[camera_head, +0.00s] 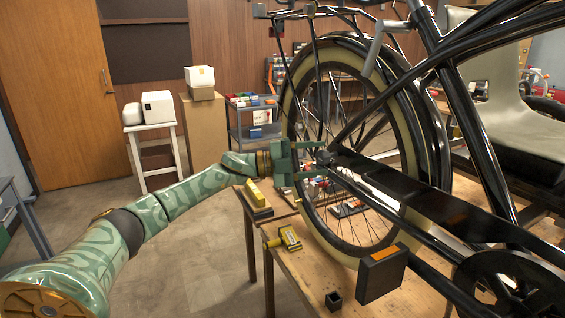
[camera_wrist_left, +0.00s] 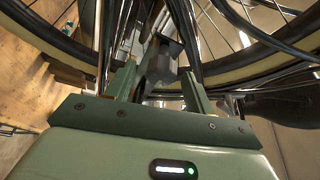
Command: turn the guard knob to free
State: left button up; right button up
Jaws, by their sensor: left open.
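The guard knob (camera_head: 325,157) looks like a small dark piece at the rear end of the long black chain guard (camera_head: 400,183), near the wheel hub. My left gripper (camera_head: 313,160) is open, its green fingers pointing right, one above and one below the knob's level. In the left wrist view the two fingers (camera_wrist_left: 158,82) stand apart, with a dark part (camera_wrist_left: 165,58) in line between and beyond them. I cannot tell whether either finger touches it, nor the knob's setting. My right gripper is not in view.
The spoked wheel (camera_head: 350,245) and black frame tubes crowd close behind and right of the gripper. Open floor lies left.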

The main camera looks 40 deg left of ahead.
pick_arm(q)
jog(key=v, duration=1.4)
jog(key=shift+a+f, duration=0.1)
jog(key=shift+a, duration=0.05)
